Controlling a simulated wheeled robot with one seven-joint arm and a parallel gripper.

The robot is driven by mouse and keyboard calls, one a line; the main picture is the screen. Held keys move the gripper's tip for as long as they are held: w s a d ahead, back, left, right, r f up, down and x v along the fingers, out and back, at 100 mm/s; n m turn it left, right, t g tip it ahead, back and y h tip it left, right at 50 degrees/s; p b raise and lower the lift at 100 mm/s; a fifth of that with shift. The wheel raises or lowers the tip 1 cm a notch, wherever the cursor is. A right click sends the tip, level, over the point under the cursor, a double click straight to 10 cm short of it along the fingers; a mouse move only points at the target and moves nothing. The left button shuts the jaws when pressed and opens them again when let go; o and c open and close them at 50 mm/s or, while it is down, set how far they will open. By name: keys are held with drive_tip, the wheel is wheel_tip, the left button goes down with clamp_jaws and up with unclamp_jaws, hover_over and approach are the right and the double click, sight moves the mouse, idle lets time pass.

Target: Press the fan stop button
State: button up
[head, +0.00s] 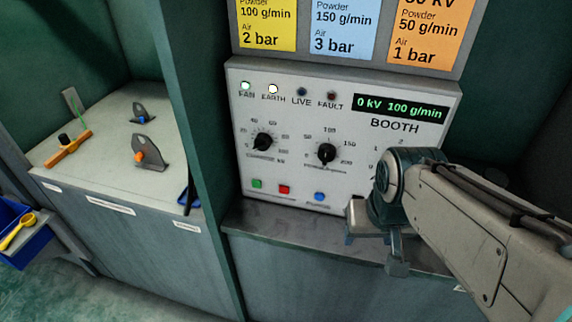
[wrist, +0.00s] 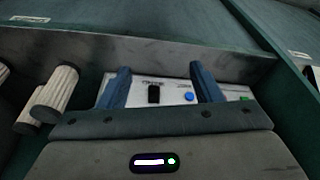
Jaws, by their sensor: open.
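The control panel (head: 300,130) is a pale upright face with a row of buttons low down: green (head: 257,183), red (head: 285,189) and blue (head: 320,197). The captions under them are too small to read, so I cannot confirm which is the fan stop. The FAN lamp (head: 245,85) is lit. My gripper (wrist: 160,75) is open and empty; in the head view it is right of the buttons, partly hidden by my arm.
A ledge (head: 300,235) runs below the panel. The EARTH lamp (head: 272,89) is lit; LIVE and FAULT look dark. Two black knobs (head: 263,142) stand out above the buttons. Pleated cylinders (wrist: 55,93) are left in the wrist view. A side bench (head: 95,180) holds small parts.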

clamp_jaws()
idle(0.3)
idle(1.6)
